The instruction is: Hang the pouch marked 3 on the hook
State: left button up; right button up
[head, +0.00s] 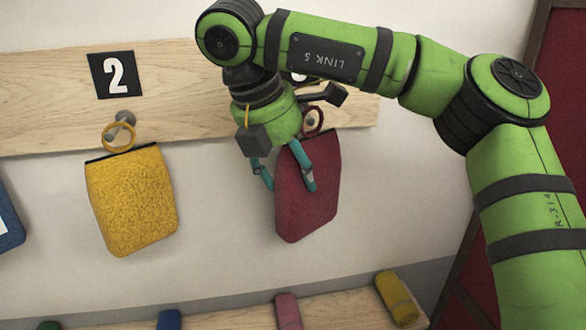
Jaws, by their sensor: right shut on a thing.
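A dark red pouch (318,190) hangs tilted in front of the right end of the wooden rail. No number shows on its visible face. Its red loop (318,118) is at the rail, with a greyish hook (309,123) partly visible at it; I cannot tell whether the loop is around the hook or in front of it. My right gripper (286,184) is shut on the red pouch, with one teal finger over its front and the other at its left edge. The arm hides most of the number plate above. My left gripper is not in view.
A yellow pouch (132,200) hangs by its loop on a hook (124,121) under the plate marked 2 (115,75). A blue pouch (8,215) shows at the left edge. Several rolled items, including a yellow one (397,298), lie on the wooden bench (345,308) below.

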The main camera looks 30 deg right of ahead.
jog(key=w, duration=0.2)
jog(key=w+d+f, duration=0.1)
jog(key=shift+w, duration=0.25)
dwell(0.9)
jog(key=o, duration=1.4)
jog(key=shift+c, duration=0.2)
